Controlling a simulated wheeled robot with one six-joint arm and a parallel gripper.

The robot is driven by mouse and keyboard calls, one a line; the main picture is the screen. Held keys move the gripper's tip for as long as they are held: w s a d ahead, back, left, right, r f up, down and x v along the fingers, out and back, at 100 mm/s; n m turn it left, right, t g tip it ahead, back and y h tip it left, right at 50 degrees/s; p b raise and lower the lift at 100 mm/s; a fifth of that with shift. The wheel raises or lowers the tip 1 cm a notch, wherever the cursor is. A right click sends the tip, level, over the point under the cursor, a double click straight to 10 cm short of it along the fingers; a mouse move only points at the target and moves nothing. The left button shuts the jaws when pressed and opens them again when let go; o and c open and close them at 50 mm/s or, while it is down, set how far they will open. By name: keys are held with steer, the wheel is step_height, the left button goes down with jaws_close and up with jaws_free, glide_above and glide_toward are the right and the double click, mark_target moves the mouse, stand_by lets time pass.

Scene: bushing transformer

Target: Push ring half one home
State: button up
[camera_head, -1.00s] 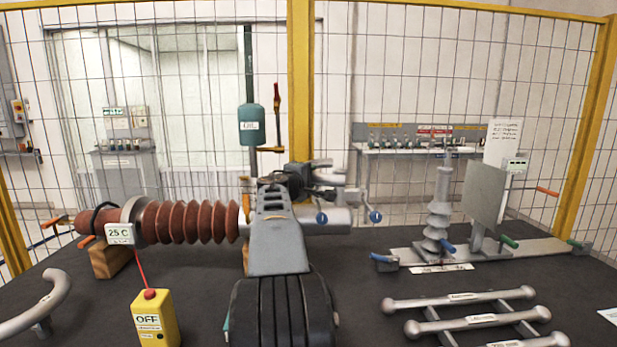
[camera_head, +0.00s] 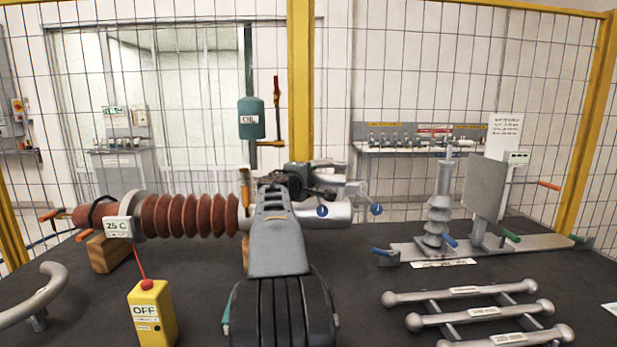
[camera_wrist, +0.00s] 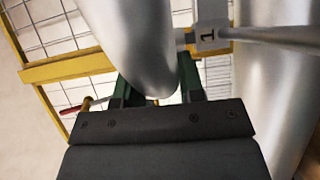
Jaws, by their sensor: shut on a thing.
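In the wrist view a thick silver curved tube (camera_wrist: 150,45) runs down between the green fingers of my gripper (camera_wrist: 158,92), which is shut on it. A tag marked 1 (camera_wrist: 208,38) sits on a stub beside this tube, so I take it as ring half one. In the head view my arm hides most of my gripper (camera_head: 312,178); silver tube parts (camera_head: 325,166) show beyond it. The brown ribbed bushing (camera_head: 185,216) lies horizontally behind my arm, with its silver end tube (camera_head: 335,215) on the right. Contact between ring half and bushing is hidden.
Another curved silver tube (camera_head: 38,295) lies at the left. A yellow OFF box (camera_head: 152,312) stands at the front. Silver bars (camera_head: 465,293) lie front right, and a grey ribbed post (camera_head: 438,205) stands behind them. A mesh fence closes the back.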

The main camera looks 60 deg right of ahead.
steer(key=shift+f+b, duration=0.5)
steer(key=o, duration=1.1)
steer(key=a, duration=0.4)
steer(key=s+a+b, duration=0.1)
steer(key=a, duration=0.8)
steer(key=shift+s+a+r+b, duration=0.15)
steer(key=shift+s+a+b, duration=0.1)
steer(key=shift+a+b, duration=0.15)
